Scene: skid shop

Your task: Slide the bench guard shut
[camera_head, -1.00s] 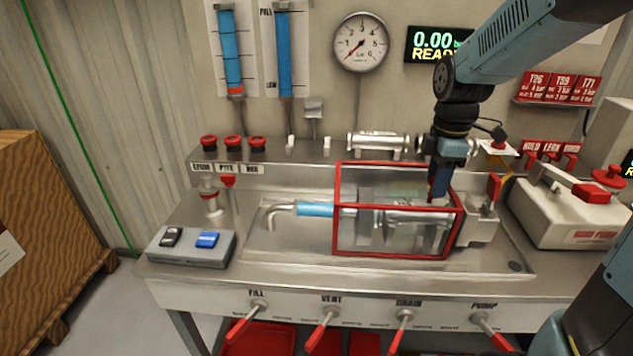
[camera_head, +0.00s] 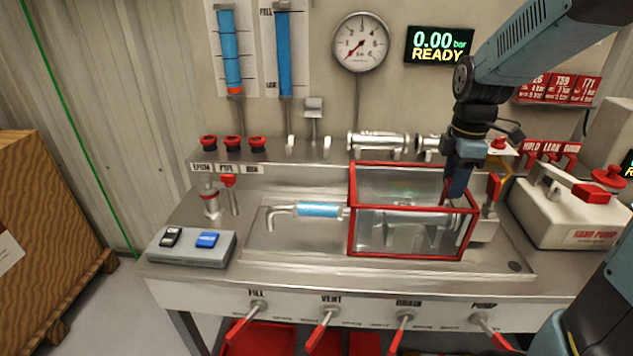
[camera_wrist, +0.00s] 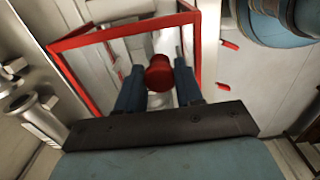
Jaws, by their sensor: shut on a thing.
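The bench guard (camera_head: 352,222) is a clear box with a red frame on the steel bench. It stands around the right part of a metal fixture with a blue tube (camera_head: 318,209) at its left, and the tube lies outside the guard. My gripper (camera_head: 455,190) is at the guard's upper right. In the wrist view my gripper (camera_wrist: 160,78) has its two blue fingers either side of a red knob (camera_wrist: 158,72), shut on it. The guard's red frame (camera_wrist: 125,27) shows beyond the fingers there.
A white hand pump (camera_head: 570,213) stands right of the guard. Metal cylinders (camera_head: 378,142) lie on the shelf behind. A grey box with two switches (camera_head: 190,246) sits at the bench's left. Red-handled valves (camera_head: 322,325) line the front edge.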

